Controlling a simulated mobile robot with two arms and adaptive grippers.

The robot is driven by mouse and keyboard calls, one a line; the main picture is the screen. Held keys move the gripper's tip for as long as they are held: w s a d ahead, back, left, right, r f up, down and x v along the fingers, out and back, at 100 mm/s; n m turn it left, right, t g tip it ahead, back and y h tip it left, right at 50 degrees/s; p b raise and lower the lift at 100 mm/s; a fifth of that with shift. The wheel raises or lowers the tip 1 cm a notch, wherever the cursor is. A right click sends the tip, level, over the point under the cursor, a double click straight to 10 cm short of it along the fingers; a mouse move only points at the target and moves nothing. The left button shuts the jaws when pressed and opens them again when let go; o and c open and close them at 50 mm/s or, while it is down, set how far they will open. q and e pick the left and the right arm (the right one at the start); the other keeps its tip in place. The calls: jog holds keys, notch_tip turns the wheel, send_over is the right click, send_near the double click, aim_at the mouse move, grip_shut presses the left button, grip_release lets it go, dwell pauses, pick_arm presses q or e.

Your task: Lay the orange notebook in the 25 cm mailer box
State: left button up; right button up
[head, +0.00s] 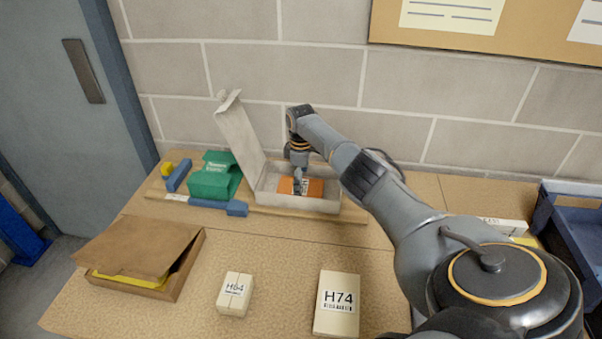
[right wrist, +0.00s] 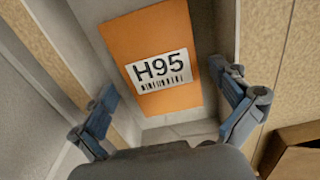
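The orange notebook (head: 315,188) lies inside an open white mailer box (head: 269,184) at the back of the table, its pale lid raised on the left. In the right wrist view the notebook (right wrist: 118,38) is flat on the box floor with its "H95" label up. My right gripper (head: 298,187) is over the box. In the right wrist view its two fingers (right wrist: 172,88) are spread wide, one on each side of the notebook, with gaps showing between them and it. No size marking shows on the box. My left gripper is out of view.
A brown box (head: 183,271) with a partly raised lid and yellow contents stands front left. Cartons "H64" (head: 234,295) and "H74" (head: 337,303) stand in front. A green box (head: 213,181) and blue items (head: 237,208) are left of the mailer. A blue tray (head: 572,235) is far right.

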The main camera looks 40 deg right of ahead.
notch_tip(320, 180, up, 12)
dwell(0.6)
